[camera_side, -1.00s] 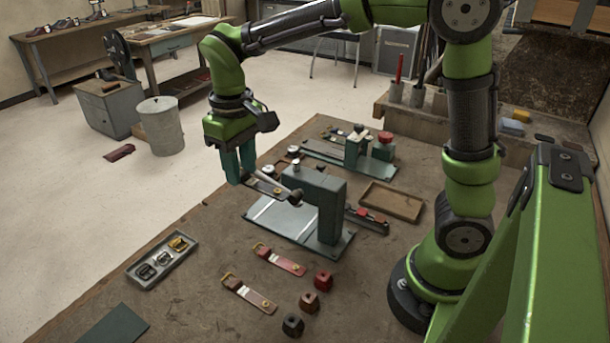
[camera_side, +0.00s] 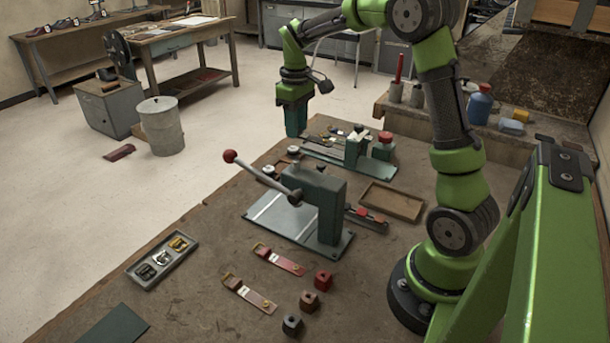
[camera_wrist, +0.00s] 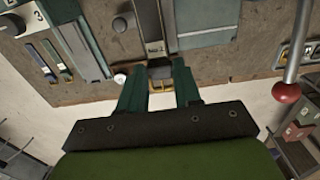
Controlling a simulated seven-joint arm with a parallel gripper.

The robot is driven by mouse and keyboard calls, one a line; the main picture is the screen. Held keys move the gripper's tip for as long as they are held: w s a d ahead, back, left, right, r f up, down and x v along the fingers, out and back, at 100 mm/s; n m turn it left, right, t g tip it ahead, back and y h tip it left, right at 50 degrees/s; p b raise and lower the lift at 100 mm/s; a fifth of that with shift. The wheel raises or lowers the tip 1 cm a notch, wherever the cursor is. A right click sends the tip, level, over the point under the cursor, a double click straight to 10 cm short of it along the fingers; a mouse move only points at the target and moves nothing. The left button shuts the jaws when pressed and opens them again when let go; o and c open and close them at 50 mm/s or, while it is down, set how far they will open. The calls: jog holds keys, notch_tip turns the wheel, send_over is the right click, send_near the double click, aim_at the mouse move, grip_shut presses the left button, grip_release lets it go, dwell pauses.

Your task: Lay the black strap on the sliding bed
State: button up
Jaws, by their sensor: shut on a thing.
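My gripper (camera_side: 296,131) hangs at the table's back left edge, beside the rear teal fixture. In the wrist view my gripper (camera_wrist: 159,73) is shut on the black strap (camera_wrist: 160,70); its dark end and gold buckle show between the fingers. The fixture's base plate (camera_side: 372,169) also shows in the side view. I cannot tell whether the strap touches the track.
The front stitcher (camera_side: 325,205) has a raised lever with a red ball (camera_side: 229,156), at right in the wrist view (camera_wrist: 286,92). A buckle tray (camera_side: 162,259), two reddish straps and several small blocks lie in front. A brown tray (camera_side: 391,201) stands to the right.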

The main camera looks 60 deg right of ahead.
notch_tip(320, 180, down, 12)
jog(key=shift+r, duration=0.2)
jog(key=shift+f, duration=0.1)
dwell(0.3)
jog(key=o, duration=1)
jog(key=shift+o, duration=0.2)
